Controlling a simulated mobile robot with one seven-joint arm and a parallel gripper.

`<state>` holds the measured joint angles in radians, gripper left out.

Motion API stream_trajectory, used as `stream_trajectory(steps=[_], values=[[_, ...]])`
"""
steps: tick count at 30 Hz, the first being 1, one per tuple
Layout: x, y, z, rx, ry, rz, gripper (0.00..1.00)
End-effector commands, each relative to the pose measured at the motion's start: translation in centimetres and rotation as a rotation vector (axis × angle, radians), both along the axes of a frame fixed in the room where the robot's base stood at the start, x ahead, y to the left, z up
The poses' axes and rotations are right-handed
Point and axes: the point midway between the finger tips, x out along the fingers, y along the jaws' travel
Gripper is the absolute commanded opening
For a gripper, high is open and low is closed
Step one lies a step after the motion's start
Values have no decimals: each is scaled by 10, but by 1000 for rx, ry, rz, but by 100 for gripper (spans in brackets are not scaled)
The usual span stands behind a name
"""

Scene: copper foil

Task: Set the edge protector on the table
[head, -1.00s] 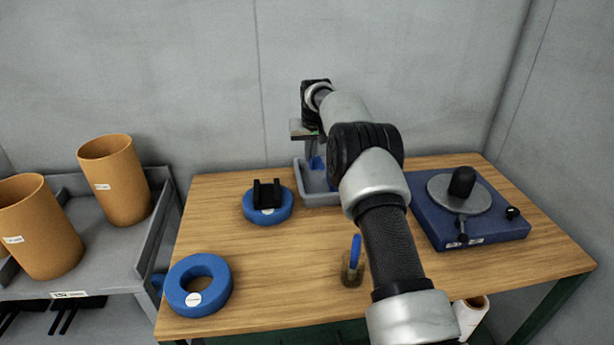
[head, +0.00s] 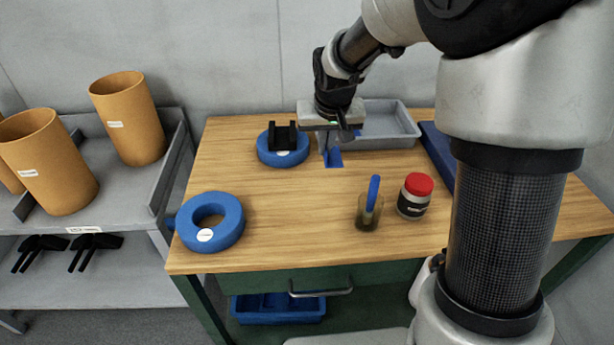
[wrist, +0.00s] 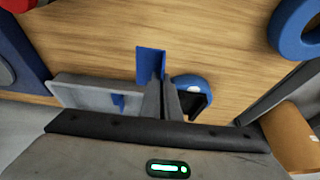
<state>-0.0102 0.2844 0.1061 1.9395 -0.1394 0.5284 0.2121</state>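The edge protector, a blue angled piece (head: 334,160), is at my fingertips, just left of the grey tray. In the wrist view the blue piece (wrist: 149,62) sticks out beyond the two fingers, which are close together on it. My gripper (head: 327,148) points down over the wooden table (head: 270,220) and appears shut on the protector; it also shows in the wrist view (wrist: 161,90). The protector is at or very near the tabletop; I cannot tell if it touches. Its upper part is hidden by the fingers.
The grey tray (head: 385,143) has another blue piece inside (wrist: 118,100). Close to the left is a blue ring (head: 268,156) bearing a black holder (head: 283,135). The table's middle is clear.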

Motion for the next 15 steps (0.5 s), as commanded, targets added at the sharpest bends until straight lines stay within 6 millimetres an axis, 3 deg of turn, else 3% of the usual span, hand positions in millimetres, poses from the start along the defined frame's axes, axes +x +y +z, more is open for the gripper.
stream_trajectory(steps=[9, 15], values=[[-8, 0, -55, 0, 6, 0, 0], [-7, 0, -69, -1, 3, 0, 0]])
